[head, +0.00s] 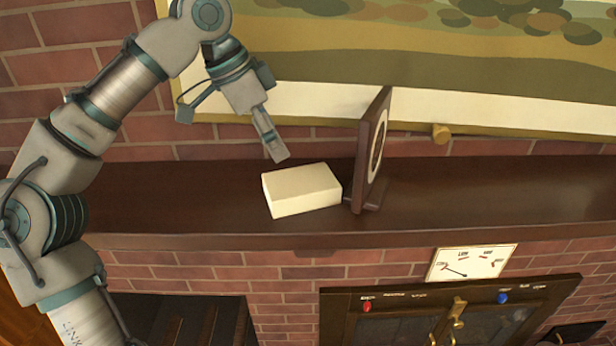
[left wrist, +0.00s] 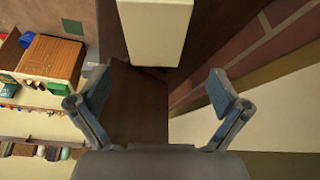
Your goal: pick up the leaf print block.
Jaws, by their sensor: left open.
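A cream rectangular block (head: 302,190) lies on the dark brown mantel shelf (head: 455,205); no leaf print shows on its visible faces. My left gripper (head: 277,152) points down just above and behind the block's left part in the head view, apart from it. In the left wrist view the block (left wrist: 155,30) is at the top centre, ahead of the fingers. There the left gripper (left wrist: 160,76) is open, its two blue-grey fingers spread with nothing between them. My right gripper is out of view.
A brown upright frame with a round pale face (head: 372,150) stands close to the block's right. A brick wall and a large painting (head: 400,70) are behind. A dial plate (head: 472,263) is below the shelf. The shelf's right part is clear.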

